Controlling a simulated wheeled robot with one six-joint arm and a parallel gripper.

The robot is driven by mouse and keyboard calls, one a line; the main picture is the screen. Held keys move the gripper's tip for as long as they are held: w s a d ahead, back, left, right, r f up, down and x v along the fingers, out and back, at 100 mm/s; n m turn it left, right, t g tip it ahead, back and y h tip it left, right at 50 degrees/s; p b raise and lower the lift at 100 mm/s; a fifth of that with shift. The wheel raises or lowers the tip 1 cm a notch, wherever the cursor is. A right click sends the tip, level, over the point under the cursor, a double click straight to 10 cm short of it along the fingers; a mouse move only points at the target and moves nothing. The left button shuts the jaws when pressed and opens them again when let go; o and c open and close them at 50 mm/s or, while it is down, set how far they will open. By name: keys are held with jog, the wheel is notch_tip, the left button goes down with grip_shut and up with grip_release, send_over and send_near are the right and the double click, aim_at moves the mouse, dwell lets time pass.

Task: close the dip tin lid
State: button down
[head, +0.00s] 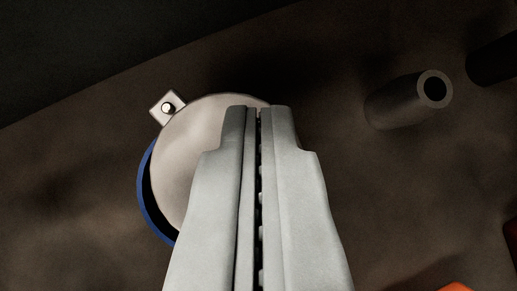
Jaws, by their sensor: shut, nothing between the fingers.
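The dip tin (145,193) shows as a blue rim with a dark gap inside it, left of my gripper. Its round pale grey lid (183,150) covers most of the opening but sits off-centre, leaving a dark crescent open along the left and lower left. A square tab with a bright round pin (168,107) sits at the lid's upper left edge. My gripper (257,108) is shut and empty. Its fingers lie over the right part of the lid in the picture and hide that side of the tin. I cannot tell whether the fingertips touch the lid.
A dark hollow cylinder (405,100) lies on the brown surface at the upper right. Another dark cylindrical thing (495,58) is at the right edge. An orange thing (457,287) shows at the bottom right. The brown surface between my gripper and the hollow cylinder is clear.

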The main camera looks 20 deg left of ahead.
jog(key=shift+s+a, duration=0.1)
jog(key=shift+s, duration=0.3)
jog(key=shift+s+a+m+h, duration=0.15)
jog(key=shift+s+m+h, duration=0.15)
jog(key=shift+m, duration=0.1)
jog(key=shift+s+m, duration=0.1)
jog(key=shift+m, duration=0.2)
jog(key=shift+s+a, duration=0.2)
jog(key=shift+s, duration=0.05)
jog(key=shift+s+d+f, duration=0.15)
jog(key=shift+d+f, duration=0.05)
dwell(0.6)
jog(key=shift+s+d+f, duration=0.1)
jog(key=shift+d+f, duration=0.05)
jog(key=shift+d, duration=0.15)
